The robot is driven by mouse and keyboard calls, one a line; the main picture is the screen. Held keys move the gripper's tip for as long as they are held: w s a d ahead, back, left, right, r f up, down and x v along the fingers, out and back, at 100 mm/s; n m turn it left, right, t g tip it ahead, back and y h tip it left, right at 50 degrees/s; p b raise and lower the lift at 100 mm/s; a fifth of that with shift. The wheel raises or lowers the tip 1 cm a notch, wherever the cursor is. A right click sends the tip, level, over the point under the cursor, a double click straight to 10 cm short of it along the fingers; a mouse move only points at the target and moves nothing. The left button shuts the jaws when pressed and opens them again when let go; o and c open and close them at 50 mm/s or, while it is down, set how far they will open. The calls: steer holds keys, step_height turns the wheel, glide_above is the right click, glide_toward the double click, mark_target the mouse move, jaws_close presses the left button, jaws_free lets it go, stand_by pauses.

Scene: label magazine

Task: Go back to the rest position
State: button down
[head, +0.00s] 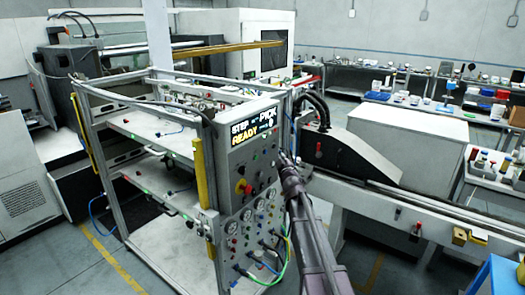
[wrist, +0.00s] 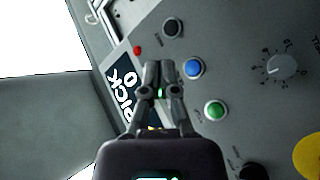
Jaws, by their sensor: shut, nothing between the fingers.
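My gripper (wrist: 160,72) is shut and empty in front of the grey control panel (wrist: 235,130). In the wrist view a blue button (wrist: 193,68) lies just right of the fingertips, with a green button (wrist: 215,110) below it. I cannot tell whether the fingertips touch the panel. A black button (wrist: 172,27), a small red light and a dial knob (wrist: 275,70) are also on it. In the head view my gripper (head: 285,156) is at the panel's right edge. The display (head: 252,128) shows STEP, PICK and READY.
The panel stands on a metal frame machine (head: 150,130) with shelves. A yellow emergency stop base (head: 243,187) with a red button is on the panel. Cables hang low at its front. A conveyor (head: 430,210) runs to the right. Benches with small items stand at the back right.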

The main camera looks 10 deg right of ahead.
steer(key=s+d+f+m+g+h+b, duration=0.1)
steer(key=s+f+m+g+h+b, duration=0.15)
steer(key=s+f+m+g, duration=1)
steer(key=s+a+f+n+g+y, duration=0.1)
steer(key=s+a+f+g, duration=0.1)
steer(key=s, duration=0.7)
steer(key=s+a+f+n+g+y, duration=0.1)
steer(key=s+a+f+g, duration=0.1)
steer(key=s+f, duration=0.3)
steer(key=s+a+f+n+g+y, duration=0.1)
steer(key=s+a+f+g, duration=0.1)
steer(key=s, duration=1.1)
steer(key=shift+s+a+f+b, duration=0.4)
steer(key=shift+a+f, duration=0.3)
steer(key=shift+f, duration=0.15)
